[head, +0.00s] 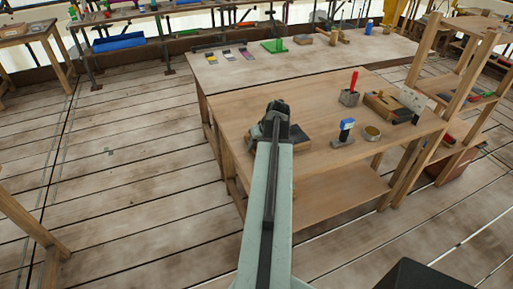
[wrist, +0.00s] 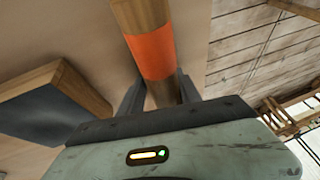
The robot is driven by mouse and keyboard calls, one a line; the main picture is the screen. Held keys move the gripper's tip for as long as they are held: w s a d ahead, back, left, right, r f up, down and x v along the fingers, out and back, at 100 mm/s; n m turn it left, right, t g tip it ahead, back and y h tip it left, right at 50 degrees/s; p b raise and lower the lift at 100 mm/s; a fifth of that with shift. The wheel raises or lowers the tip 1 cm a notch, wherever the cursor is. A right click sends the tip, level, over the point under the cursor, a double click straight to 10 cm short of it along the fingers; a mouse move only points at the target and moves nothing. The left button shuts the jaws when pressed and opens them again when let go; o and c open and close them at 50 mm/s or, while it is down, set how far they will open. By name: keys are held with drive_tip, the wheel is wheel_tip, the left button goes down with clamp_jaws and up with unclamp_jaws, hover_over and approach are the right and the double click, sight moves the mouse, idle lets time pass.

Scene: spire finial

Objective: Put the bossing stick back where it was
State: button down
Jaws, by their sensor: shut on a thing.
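My gripper (wrist: 160,90) is shut on a round wooden stick with an orange band (wrist: 152,52), which I take to be the bossing stick. The stick runs up out of the top of the wrist view, so its far end is out of sight. In the head view my gripper (head: 278,112) is over the left part of the nearer wooden table (head: 235,110). There the stick is hidden or too small to make out behind my arm.
A wooden block with a dark face (wrist: 50,100) is left of the stick, apart from it. Mid-table is clear.

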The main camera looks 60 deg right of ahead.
drive_tip(key=shift+f, duration=0.15)
drive_tip(key=c, duration=0.8)
unclamp_jaws()
drive_tip(key=shift+c, duration=0.2)
drive_tip(key=shift+s+r+p, duration=0.1)
drive_tip(key=shift+r+p, duration=0.4)
drive_tip(key=shift+r, duration=0.15)
drive_tip(key=p+v, duration=1)
drive_tip(key=v, duration=0.1)
drive_tip(key=shift+a, duration=0.15)
